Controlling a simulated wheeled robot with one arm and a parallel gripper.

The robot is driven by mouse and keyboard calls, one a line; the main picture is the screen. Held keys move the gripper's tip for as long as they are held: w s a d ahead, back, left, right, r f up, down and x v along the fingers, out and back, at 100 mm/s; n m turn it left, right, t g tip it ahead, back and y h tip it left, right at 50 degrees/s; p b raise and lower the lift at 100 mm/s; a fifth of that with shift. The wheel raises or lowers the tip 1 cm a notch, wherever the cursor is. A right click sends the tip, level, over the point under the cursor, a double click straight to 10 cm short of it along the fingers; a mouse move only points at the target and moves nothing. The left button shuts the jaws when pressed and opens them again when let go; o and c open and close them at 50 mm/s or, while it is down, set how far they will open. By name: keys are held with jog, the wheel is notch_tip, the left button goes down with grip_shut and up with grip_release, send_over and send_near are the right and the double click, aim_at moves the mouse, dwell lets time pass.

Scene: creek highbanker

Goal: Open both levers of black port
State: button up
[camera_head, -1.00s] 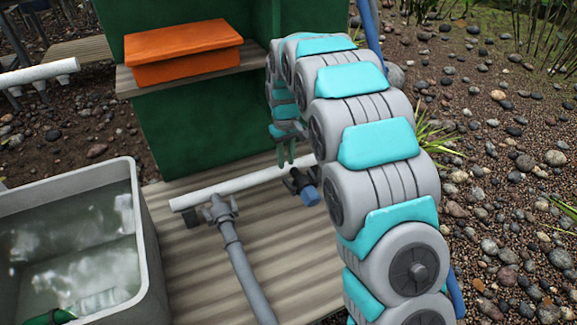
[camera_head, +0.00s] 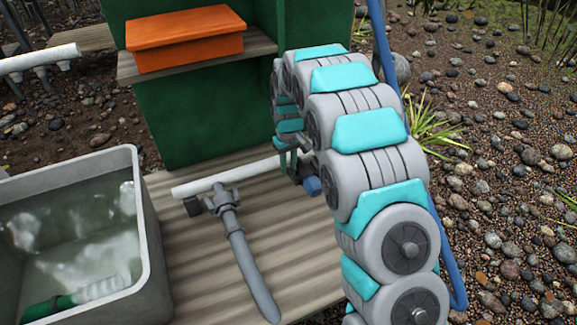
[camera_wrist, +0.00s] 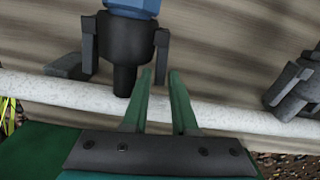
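The black port (camera_wrist: 125,45) shows in the wrist view, on the white pipe (camera_wrist: 225,116), with a blue fitting (camera_wrist: 132,5) at its top edge. One lever (camera_wrist: 89,42) is on its left side and another (camera_wrist: 162,52) on its right; both stand apart from the port body. A dark piece (camera_wrist: 62,66) juts left near the left lever. My gripper (camera_wrist: 161,75) is open and empty, its two green fingers pointing at the space just below the right lever. In the head view my arm hides most of the port; its blue fitting (camera_head: 312,186) shows.
A grey port (camera_head: 224,198) with a grey hose (camera_head: 250,265) sits left on the same pipe. A water-filled tub (camera_head: 150,225) stands at the left. An orange box (camera_head: 190,38) rests on a shelf above the ribbed deck (camera_head: 190,275). Pebbled ground lies right.

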grip_shut()
dwell(0.5)
jog(key=shift+s+a+n+p, duration=0.4)
jog(key=shift+s+n+p, duration=0.2)
jog(key=shift+n, duration=1.25)
jog(key=shift+s+a+n+p, duration=0.4)
jog(key=shift+s+n+p, duration=0.2)
jog(key=shift+n, duration=1.2)
jog(key=shift+s+a+n+p, duration=0.4)
jog(key=shift+s+n+p, duration=0.2)
jog(key=shift+n, duration=1.25)
jog(key=shift+s, duration=0.1)
grip_release()
